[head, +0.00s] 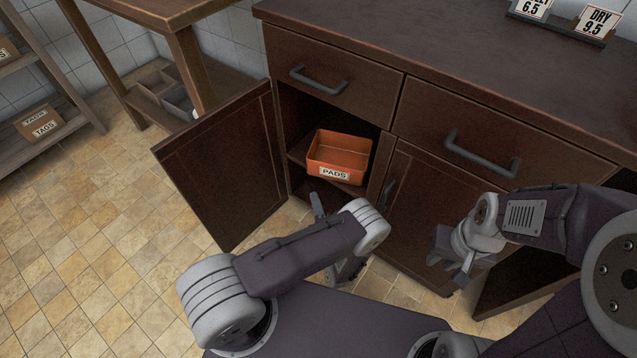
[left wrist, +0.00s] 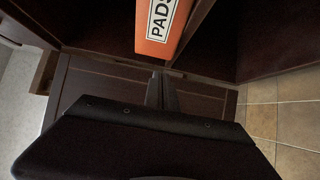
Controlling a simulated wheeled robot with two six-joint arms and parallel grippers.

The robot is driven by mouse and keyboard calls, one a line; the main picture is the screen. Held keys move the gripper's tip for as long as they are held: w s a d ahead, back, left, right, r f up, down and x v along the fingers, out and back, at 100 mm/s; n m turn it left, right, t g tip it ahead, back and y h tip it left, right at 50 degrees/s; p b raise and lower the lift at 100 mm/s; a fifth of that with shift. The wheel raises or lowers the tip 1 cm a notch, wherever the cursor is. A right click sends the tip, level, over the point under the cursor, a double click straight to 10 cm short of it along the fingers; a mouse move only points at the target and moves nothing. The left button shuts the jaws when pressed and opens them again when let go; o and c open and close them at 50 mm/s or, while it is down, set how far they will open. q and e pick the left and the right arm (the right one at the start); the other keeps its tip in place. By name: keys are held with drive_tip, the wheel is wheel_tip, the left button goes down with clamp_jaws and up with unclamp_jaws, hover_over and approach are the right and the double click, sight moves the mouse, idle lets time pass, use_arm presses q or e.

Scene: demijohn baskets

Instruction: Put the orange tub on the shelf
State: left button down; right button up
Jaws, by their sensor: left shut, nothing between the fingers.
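The orange tub (head: 338,150), with a white PADS label, is in the open cabinet compartment under the left drawer. It looks upright and empty and appears to rest on the shelf (head: 298,152), its front at or past the shelf's edge; the contact is hidden. The left wrist view shows the tub's labelled front (left wrist: 182,38) at the top. My left gripper (head: 315,198) is shut and empty, just below and in front of the tub, apart from it; its fingers also show in the left wrist view (left wrist: 161,88). My right gripper (head: 450,268) hangs by the right cabinet door, away from the tub.
The left cabinet door (head: 225,165) stands open to the left of the compartment. The counter (head: 450,55) carries number signs (head: 597,20). A wooden table (head: 160,12) and a rack with a TAGS box (head: 40,123) stand at the left. The tiled floor (head: 90,230) there is clear.

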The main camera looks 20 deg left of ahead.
sight(325, 175)
use_arm(q)
drive_tip(key=w+b, duration=0.1)
drive_tip(key=w, duration=0.1)
drive_tip(key=w+a+b, duration=0.1)
drive_tip(key=w, duration=0.1)
drive_tip(key=w+b, duration=0.1)
drive_tip(key=w, duration=0.2)
drive_tip(key=shift+a+f, duration=0.15)
drive_tip(key=shift+a, duration=0.15)
drive_tip(key=shift+w+d, duration=0.15)
drive_tip(key=shift+w, duration=0.2)
drive_tip(key=shift+w+b, duration=0.2)
drive_tip(key=shift+b, duration=0.1)
drive_tip(key=w, duration=0.1)
drive_tip(key=w+b, duration=0.1)
drive_tip(key=shift+w+d, duration=0.3)
drive_tip(key=shift+w+d+b, duration=0.15)
drive_tip(key=shift+w+b, duration=0.15)
drive_tip(key=shift+w, duration=0.15)
